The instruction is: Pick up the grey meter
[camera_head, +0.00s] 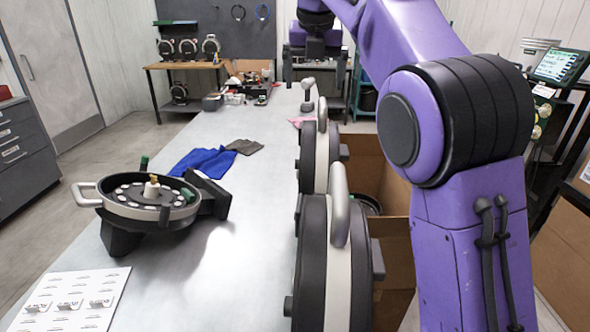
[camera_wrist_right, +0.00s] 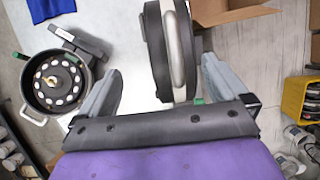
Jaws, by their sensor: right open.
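Two meters stand on edge on the table's right side in the head view, a near one (camera_head: 313,265) and a far one (camera_head: 308,160). Each has a dark rim, a light grey band and a grey handle. An open-faced meter (camera_head: 150,198) lies in a black stand to the left. My right gripper (camera_wrist_right: 160,92) is out of the head view. In the wrist view its fingers are wide apart and empty, on either side of a standing meter (camera_wrist_right: 156,50) seen edge-on; contact does not show. This seems to be the near one. My left gripper is not in view.
The grey table (camera_head: 235,245) is clear between the open-faced meter and the standing ones. Cardboard boxes (camera_head: 388,190) stand beside the table's right edge. A blue cloth (camera_head: 205,160) lies further back, and a white label sheet (camera_head: 70,300) is at front left.

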